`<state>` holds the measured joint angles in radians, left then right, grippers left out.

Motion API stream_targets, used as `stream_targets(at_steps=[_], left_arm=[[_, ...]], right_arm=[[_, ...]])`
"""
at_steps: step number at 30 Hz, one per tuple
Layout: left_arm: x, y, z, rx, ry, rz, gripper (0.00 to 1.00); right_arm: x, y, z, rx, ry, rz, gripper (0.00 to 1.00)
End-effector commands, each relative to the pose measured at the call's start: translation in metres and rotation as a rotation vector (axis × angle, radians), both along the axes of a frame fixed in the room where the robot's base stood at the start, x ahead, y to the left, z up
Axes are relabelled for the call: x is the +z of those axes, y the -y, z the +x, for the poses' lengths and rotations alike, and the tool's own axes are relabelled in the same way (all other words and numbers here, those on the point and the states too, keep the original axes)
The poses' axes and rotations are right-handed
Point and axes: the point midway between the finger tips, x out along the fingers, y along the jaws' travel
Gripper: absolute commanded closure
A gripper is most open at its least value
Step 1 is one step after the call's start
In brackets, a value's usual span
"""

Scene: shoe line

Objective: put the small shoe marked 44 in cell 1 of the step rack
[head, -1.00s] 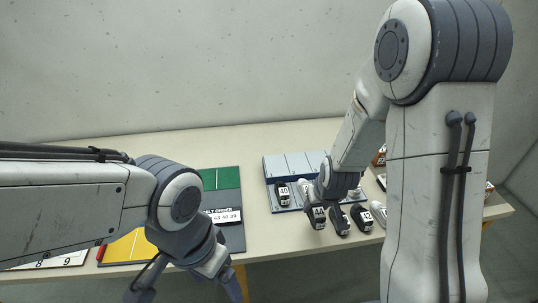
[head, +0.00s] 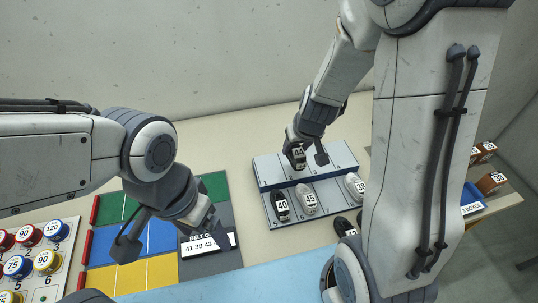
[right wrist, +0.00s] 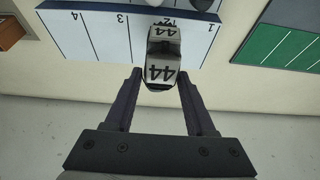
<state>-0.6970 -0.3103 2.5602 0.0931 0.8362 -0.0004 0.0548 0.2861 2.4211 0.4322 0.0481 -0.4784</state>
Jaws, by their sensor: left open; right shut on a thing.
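In the right wrist view the shoe (right wrist: 160,72) sits between the fingers (right wrist: 160,98), and the rack (right wrist: 88,40) shows upside down with cells 4 to 1 from left to right. There the shoe overlaps cell 2, beside cell 1 (right wrist: 200,45). I cannot tell whether it touches the rack. My left gripper (head: 178,240) is open and empty over the coloured mat.
Shoes 40 (head: 280,206), 45 (head: 307,199) and a white one (head: 354,187) stand on the lower step. Dark shoes (head: 345,227) lie in front. A blue box (head: 473,199) and brown boxes (head: 490,183) stand right.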

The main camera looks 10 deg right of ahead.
Motion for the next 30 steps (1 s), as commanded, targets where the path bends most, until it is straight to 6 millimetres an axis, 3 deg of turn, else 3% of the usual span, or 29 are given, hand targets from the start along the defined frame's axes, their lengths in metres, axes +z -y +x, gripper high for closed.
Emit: stream_targets(at_steps=[6, 12, 17, 24, 30], left_arm=[[0.015, 0.0, 0.0, 0.0, 0.0, 0.0, 0.15], [0.02, 0.0, 0.0, 0.0, 0.0, 0.0, 0.15], [0.014, 0.0, 0.0, 0.001, 0.0, 0.0, 0.15], [-0.016, 0.0, 0.0, 0.0, 0.0, 0.0, 0.15], [-0.016, 0.0, 0.0, 0.0, 0.0, 0.0, 0.15]], right_arm=[[-0.028, -0.04, 0.03, 0.006, -0.004, -0.001, 1.0], [-0.044, -0.058, 0.047, 0.001, -0.001, 0.0, 1.0], [-0.054, -0.06, 0.049, -0.002, 0.001, -0.001, 1.0], [-0.086, -0.06, 0.049, -0.001, 0.0, -0.002, 1.0], [-0.087, -0.06, 0.049, -0.001, 0.001, -0.001, 1.0]])
